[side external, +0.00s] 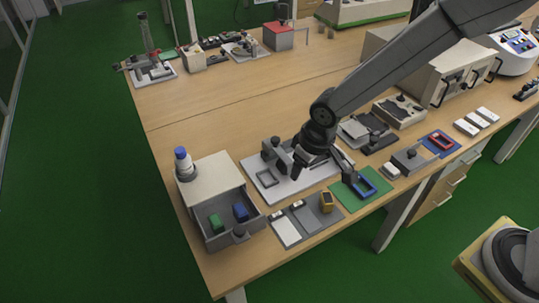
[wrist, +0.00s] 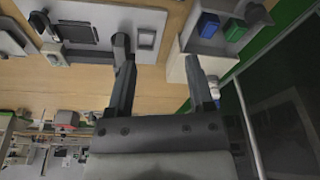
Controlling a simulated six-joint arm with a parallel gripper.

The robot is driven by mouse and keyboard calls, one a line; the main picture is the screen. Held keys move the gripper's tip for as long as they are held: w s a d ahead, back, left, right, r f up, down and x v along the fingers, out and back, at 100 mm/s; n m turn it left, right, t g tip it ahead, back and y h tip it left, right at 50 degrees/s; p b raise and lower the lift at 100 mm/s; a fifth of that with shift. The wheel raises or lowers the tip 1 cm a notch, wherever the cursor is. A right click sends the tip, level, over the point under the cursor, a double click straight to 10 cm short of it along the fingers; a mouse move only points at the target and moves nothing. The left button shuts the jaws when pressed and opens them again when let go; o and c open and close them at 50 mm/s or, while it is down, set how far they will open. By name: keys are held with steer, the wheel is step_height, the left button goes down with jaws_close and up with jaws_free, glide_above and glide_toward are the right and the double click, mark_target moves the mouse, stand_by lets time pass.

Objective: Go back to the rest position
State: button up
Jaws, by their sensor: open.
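My gripper (side external: 322,168) is open in the side external view, with its fingers spread above the right part of a light fixture plate (side external: 262,186). In the wrist view my gripper (wrist: 157,52) has a clear gap between its fingers and nothing between them. The plate (wrist: 85,8) shows at the upper left there. I cannot tell the exact height of the fingers over the table. No rest position is marked in either view.
A cabinet (side external: 212,173) with an open drawer (side external: 225,235) holds a green block (side external: 216,222) and a blue block (side external: 240,211). A blue-topped bottle (side external: 183,163) stands on it. A blue frame (side external: 366,187) lies on a green mat (side external: 345,198). The table's middle left (side external: 200,120) is clear.

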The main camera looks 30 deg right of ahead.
steer(key=s+d+r+m, duration=0.1)
steer(key=s+d+r, duration=0.1)
steer(key=s+d, duration=0.4)
steer(key=s+d+r+m, duration=0.2)
steer(key=s+d, duration=0.3)
steer(key=d, duration=0.5)
steer(key=shift+s+d+r+h, duration=0.25)
steer(key=shift+s+r+h, duration=0.1)
steer(key=shift+h, duration=0.05)
